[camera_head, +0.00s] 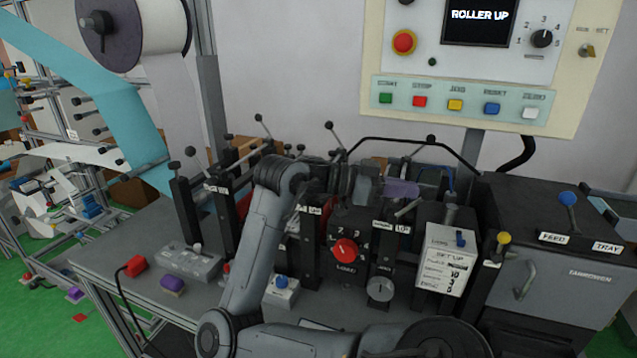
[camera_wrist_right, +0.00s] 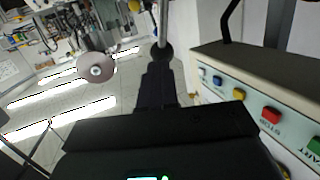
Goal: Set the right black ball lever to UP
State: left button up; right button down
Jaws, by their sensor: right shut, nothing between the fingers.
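Several black ball levers stand along the top of the machine in the head view. One black ball lever (camera_head: 328,125) rises just behind my right wrist, its stem slanting; another black ball lever (camera_head: 258,117) is left of it. In the right wrist view my right gripper (camera_wrist_right: 160,75) is shut and empty. A dark ball (camera_wrist_right: 162,52) on a thin stem appears right at its fingertips; contact cannot be told. My left gripper is not in view.
The control panel (camera_head: 450,103) with coloured buttons and a screen reading ROLLER UP hangs behind. A red knob (camera_head: 345,252), a blue ball lever (camera_head: 567,199) and a yellow knob (camera_head: 503,238) stand nearby. A white roll (camera_head: 160,30) is at upper left.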

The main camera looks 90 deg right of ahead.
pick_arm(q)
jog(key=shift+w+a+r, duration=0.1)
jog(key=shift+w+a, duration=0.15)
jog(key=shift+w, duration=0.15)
pick_arm(e)
jog(key=w+r, duration=0.3)
jog(key=w, duration=0.9)
jog(key=shift+w+a, duration=0.2)
jog(key=shift+w, duration=0.1)
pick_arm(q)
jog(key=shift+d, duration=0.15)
pick_arm(e)
jog(key=shift+f, duration=0.1)
